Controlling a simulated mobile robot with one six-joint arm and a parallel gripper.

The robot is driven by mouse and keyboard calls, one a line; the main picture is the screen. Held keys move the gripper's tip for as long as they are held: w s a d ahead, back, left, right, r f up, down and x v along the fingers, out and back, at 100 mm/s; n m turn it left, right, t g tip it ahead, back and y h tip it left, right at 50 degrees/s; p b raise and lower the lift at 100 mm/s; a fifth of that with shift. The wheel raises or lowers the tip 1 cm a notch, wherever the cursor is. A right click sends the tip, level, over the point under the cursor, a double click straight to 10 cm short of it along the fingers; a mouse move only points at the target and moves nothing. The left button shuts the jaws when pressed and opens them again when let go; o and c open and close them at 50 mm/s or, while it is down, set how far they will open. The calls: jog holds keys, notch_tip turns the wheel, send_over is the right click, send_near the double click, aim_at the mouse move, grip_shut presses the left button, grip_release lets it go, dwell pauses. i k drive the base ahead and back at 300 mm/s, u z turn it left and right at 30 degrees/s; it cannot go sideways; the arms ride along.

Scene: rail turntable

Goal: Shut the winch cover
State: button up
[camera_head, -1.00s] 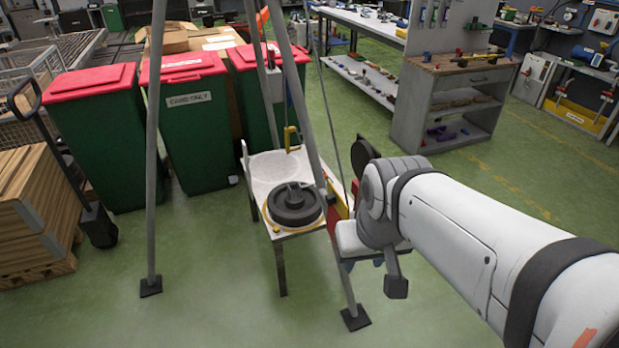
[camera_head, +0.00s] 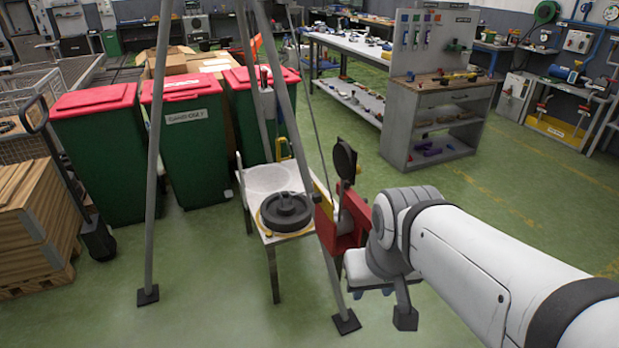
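The winch has a red housing (camera_head: 347,232) mounted beside a leg of the grey tripod. Its dark round cover (camera_head: 345,160) stands upright above the housing, so it looks open. My arm comes in from the right and hides part of the housing's right side. My gripper (camera_head: 373,292) is below the arm's end, lower than the housing and to its right.
Tripod legs (camera_head: 151,200) stand around a small table (camera_head: 268,182) bearing a dark round weight (camera_head: 287,211). Green bins (camera_head: 190,150) with red lids stand behind left. A grey workbench (camera_head: 436,120) stands behind right.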

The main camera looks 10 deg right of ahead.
aim_at(319, 197)
jog(key=z, duration=0.05)
jog(key=i, duration=0.9)
jog(key=z, duration=1.25)
jog(key=k, duration=0.95)
jog(key=u, duration=0.65)
jog(key=i, duration=1)
jog(key=u, duration=0.05)
